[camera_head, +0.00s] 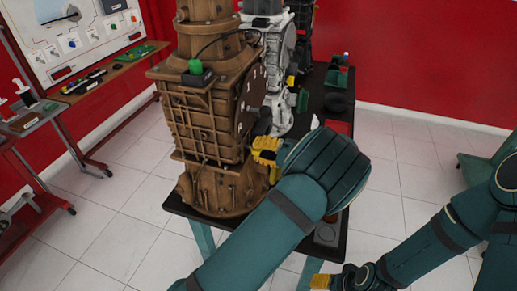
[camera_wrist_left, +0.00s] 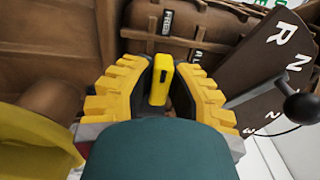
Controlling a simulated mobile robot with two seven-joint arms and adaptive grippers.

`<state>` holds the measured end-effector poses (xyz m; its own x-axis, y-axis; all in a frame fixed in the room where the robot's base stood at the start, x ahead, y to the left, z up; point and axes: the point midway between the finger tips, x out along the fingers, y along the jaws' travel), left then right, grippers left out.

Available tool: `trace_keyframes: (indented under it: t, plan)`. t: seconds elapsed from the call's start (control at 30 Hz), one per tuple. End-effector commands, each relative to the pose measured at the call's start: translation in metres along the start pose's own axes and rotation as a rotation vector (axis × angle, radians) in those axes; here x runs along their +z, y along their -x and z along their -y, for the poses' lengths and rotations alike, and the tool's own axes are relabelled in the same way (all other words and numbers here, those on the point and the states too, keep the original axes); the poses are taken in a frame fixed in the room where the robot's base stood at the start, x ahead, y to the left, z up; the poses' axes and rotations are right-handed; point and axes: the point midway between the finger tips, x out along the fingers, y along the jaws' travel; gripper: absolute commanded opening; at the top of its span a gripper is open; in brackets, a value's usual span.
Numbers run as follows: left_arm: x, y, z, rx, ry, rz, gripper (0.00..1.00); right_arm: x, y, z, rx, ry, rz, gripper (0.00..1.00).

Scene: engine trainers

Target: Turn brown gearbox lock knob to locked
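The brown gearbox (camera_head: 205,120) stands upright on a dark-topped bench in the head view. In the left wrist view, a yellow lock knob (camera_wrist_left: 160,84) stands out from its brown face, with a "FREE" label (camera_wrist_left: 166,22) above left and another label partly hidden behind the right finger. My left gripper (camera_head: 265,150) is at the gearbox's right side. In the wrist view its yellow-black fingers (camera_wrist_left: 160,75) stand apart on both sides of the knob, close to it; contact is unclear. My right gripper (camera_head: 335,279) is low at the bottom edge, its fingers mostly hidden.
A shift plate (camera_wrist_left: 280,60) with letters and a black ball lever (camera_wrist_left: 305,105) are right of the left gripper. A grey gearbox (camera_head: 285,75) stands behind the brown one on the bench (camera_head: 180,204). A wall board and carts stand left. Floor is clear between.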

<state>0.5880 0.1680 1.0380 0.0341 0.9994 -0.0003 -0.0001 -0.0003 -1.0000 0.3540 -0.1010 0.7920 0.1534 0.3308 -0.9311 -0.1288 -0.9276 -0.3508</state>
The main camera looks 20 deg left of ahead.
Motion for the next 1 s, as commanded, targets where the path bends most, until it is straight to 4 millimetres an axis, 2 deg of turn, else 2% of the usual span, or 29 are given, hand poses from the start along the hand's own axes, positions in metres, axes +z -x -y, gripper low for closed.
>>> trace_keyframes:
  t: [0.57, 1.0]
  plan:
    - [0.0, -0.001, 0.001, -0.001, -0.054, 0.001, 0.0, -0.002, 0.005, 0.002, 0.0, -0.001, -0.004, 0.63]
    - [0.0, -0.001, 0.003, -0.001, -0.394, 0.002, 0.0, -0.014, 0.031, 0.011, 0.003, -0.008, -0.029, 0.63]
